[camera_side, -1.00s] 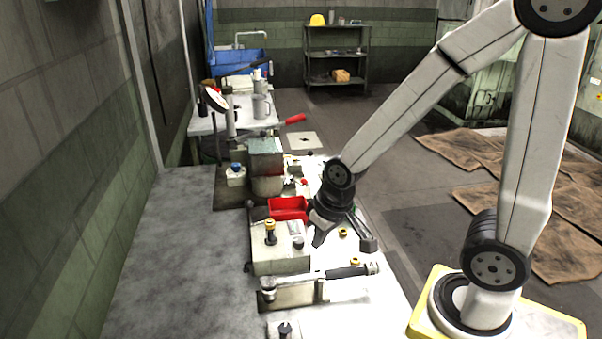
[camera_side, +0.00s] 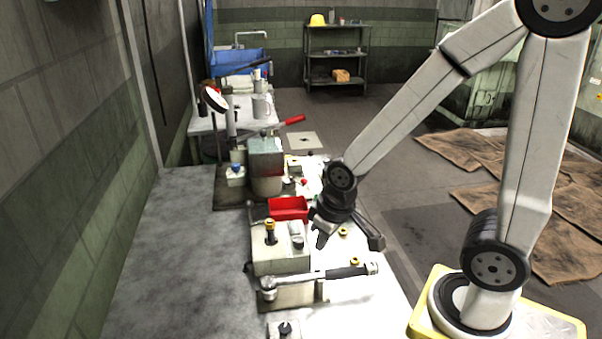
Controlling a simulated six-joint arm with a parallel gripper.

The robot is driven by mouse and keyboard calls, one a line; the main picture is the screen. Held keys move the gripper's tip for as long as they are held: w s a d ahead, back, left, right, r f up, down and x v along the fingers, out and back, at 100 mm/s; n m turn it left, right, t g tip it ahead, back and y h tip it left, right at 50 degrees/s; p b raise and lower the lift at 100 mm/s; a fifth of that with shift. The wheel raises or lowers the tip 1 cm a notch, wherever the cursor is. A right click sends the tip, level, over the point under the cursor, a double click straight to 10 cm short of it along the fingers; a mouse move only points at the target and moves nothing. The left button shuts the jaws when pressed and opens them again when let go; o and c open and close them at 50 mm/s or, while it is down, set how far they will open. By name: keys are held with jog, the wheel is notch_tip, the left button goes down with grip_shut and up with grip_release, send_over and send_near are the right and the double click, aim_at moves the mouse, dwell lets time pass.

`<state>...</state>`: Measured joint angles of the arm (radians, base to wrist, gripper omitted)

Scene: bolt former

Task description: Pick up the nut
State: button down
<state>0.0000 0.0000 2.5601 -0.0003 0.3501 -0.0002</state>
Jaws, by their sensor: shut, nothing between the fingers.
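Two small yellow nuts lie on the light bench top: one nut (camera_side: 343,231) is just right of my gripper, the other nut (camera_side: 355,261) is nearer the camera, beside the wrench handle. I cannot tell which one the task means. My gripper (camera_side: 320,243) points down between the red tray and the nuts. It is shut and empty, apart from both nuts in the picture; its height above the bench is hard to judge. A dark bar-like part (camera_side: 374,240) sticks out to the right of my wrist.
A torque wrench (camera_side: 320,275) lies across the near side. A grey block (camera_side: 278,258) with a yellow-topped bolt (camera_side: 270,232) stands left of my gripper. A red tray (camera_side: 289,208) and a machine block (camera_side: 266,160) are behind. The bench's left part (camera_side: 165,260) is clear.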

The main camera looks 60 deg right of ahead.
jog(key=c, duration=1.3)
grip_release()
jog(key=o, duration=1)
jog(key=m+g+y, duration=0.3)
jog(key=m+y, duration=0.2)
jog(key=m, duration=1.3)
send_near(270, 221)
jog(key=shift+h, duration=0.3)
jog(key=shift+x, duration=4.3)
jog(key=shift+a, duration=0.15)
jog(key=shift+r, duration=0.1)
